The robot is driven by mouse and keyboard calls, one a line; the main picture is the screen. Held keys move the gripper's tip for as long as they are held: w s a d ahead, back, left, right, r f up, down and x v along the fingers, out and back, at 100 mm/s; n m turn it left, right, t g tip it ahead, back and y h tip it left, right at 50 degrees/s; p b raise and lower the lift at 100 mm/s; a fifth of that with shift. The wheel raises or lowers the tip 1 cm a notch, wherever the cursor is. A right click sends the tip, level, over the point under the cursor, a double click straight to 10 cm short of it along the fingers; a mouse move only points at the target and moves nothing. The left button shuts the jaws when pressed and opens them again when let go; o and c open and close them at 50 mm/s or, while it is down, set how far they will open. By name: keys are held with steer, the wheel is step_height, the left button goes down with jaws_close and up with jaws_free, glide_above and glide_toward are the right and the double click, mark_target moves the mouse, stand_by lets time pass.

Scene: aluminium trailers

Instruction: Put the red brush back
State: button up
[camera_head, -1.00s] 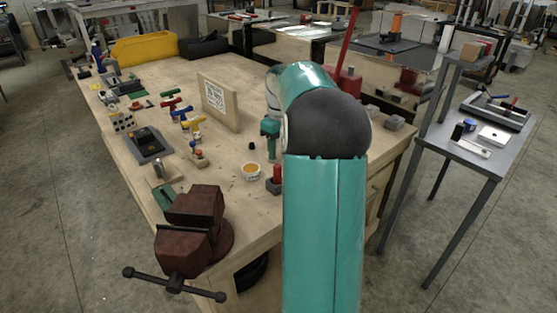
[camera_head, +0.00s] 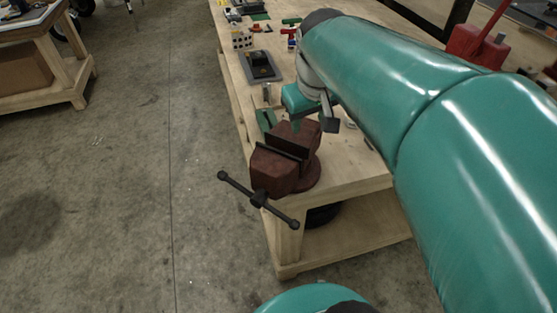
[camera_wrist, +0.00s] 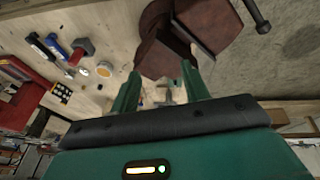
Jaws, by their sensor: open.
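I cannot pick out a red brush for certain. In the wrist view a red-topped item with a dark base (camera_wrist: 82,48) stands on the wooden bench near a small cup with orange contents (camera_wrist: 105,69); it may be the brush, but it is too small to tell. My gripper (camera_wrist: 160,84) is open, with its two green fingers apart and nothing between them. In the head view my gripper (camera_head: 313,122) hangs above the back of the brown vise (camera_head: 285,160), near the bench's left edge. My arm hides much of the bench.
The vise's bar (camera_head: 258,199) sticks out past the bench corner. A dark tray (camera_head: 261,66) and small tools lie along the bench's left edge. A red object with a tall handle (camera_head: 482,45) is behind my arm. The floor (camera_head: 140,180) to the left is clear.

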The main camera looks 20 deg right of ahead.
steer(key=s+a+f+t+y, duration=0.1)
steer(key=s+a+f+t, duration=0.1)
steer(key=s+a, duration=0.7)
steer(key=shift+s+f, duration=0.25)
steer(key=shift+f, duration=0.55)
steer(key=shift+a, duration=0.1)
steer(key=shift+c, duration=1.1)
